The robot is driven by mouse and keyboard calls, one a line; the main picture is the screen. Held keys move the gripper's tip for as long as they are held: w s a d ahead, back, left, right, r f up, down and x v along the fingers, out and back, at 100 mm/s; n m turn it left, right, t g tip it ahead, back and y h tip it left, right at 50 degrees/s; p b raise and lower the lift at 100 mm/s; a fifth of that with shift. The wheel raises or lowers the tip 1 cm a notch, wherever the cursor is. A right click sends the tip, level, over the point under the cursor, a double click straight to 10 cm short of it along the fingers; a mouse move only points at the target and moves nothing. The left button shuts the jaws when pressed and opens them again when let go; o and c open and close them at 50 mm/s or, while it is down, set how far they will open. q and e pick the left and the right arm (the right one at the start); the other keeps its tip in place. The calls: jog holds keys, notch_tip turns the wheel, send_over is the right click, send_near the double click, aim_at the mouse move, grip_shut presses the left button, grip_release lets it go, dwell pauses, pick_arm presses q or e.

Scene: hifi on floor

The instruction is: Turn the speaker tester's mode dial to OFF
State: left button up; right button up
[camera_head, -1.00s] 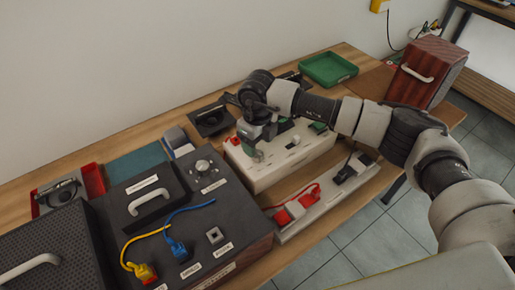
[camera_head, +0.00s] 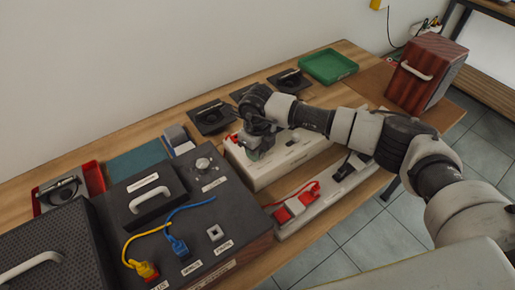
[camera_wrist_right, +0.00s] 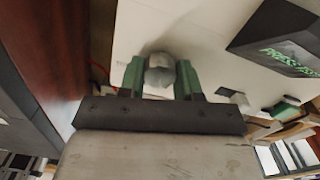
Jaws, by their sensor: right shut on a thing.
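The white box (camera_head: 300,158), which I take for the speaker tester, lies on the bench right of the dark wood-sided unit. Its pale panel (camera_wrist_right: 210,25) fills much of the right wrist view. A round grey knob (camera_wrist_right: 159,70), which I take for the mode dial, stands on it. My right gripper (camera_wrist_right: 158,80) is shut on this knob, one green finger on each side. In the head view my right gripper (camera_head: 257,150) is over the left end of the box and hides the knob. The dial's setting cannot be read. My left gripper is not in view.
The dark unit (camera_head: 232,192) has a silver knob (camera_head: 203,163), a handle and blue and yellow plugs. A white strip with red parts (camera_head: 296,208) lies in front. A green tray (camera_head: 328,66) and a red-brown cabinet (camera_head: 428,75) stand farther back. A black block (camera_wrist_right: 280,42) is near the gripper.

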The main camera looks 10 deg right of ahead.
jog(key=shift+f+n+b, duration=0.2)
jog(key=shift+n+b, duration=0.5)
jog(key=shift+b, duration=0.2)
jog(key=n+b, duration=0.3)
jog(key=shift+n+b, duration=1.2)
jog(key=shift+b, duration=0.05)
jog(key=shift+r+n+b, duration=0.15)
jog(key=shift+n+b, duration=0.65)
jog(key=shift+n, duration=0.3)
jog(key=shift+r, duration=0.1)
jog(key=o, duration=0.9)
